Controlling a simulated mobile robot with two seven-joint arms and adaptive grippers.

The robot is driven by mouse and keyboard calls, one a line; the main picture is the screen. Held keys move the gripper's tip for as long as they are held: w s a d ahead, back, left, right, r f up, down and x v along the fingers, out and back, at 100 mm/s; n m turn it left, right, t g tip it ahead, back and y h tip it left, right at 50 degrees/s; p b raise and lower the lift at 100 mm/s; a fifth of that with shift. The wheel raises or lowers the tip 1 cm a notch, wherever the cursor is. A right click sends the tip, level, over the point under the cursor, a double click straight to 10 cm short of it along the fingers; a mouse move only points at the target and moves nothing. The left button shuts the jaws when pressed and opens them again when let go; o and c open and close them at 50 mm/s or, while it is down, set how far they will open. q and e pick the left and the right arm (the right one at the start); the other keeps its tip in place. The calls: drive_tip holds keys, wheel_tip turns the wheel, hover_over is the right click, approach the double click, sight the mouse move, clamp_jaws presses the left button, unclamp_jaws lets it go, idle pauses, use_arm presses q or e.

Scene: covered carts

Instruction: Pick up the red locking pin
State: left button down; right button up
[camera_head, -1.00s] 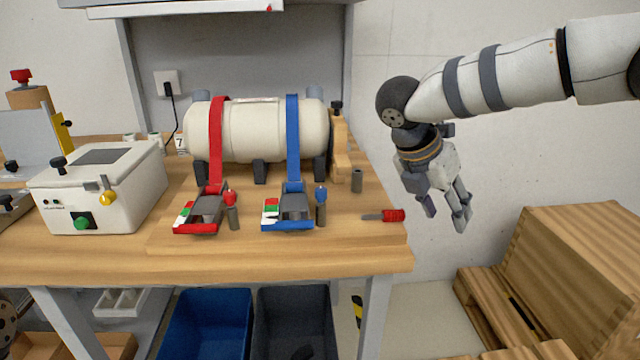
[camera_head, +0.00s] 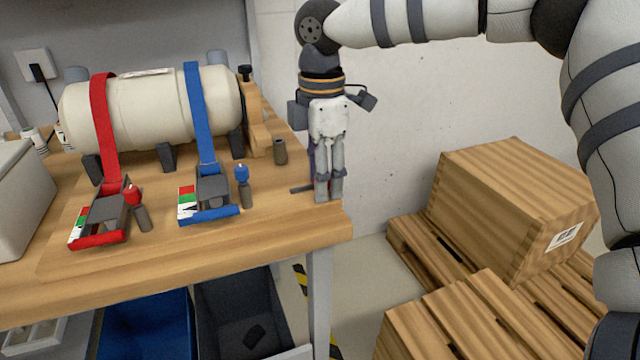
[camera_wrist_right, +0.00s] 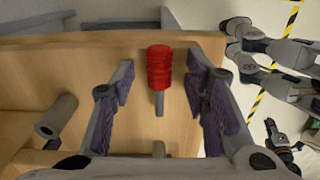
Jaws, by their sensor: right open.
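The red locking pin lies on the wooden table near its right corner. In the right wrist view its ribbed red handle (camera_wrist_right: 159,68) lies between the two fingers, with its grey shaft (camera_wrist_right: 159,103) pointing down the picture.
A red-topped pin (camera_head: 133,195) stands by the red ratchet (camera_head: 100,220), a blue-topped pin (camera_head: 242,173) by the blue ratchet (camera_head: 208,195). A grey hollow cylinder (camera_head: 281,151) stands near the tank (camera_head: 150,110). A wooden crate (camera_head: 515,205) stands right of the table.

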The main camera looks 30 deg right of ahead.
clamp_jaws()
drive_tip(key=shift+r, duration=0.1)
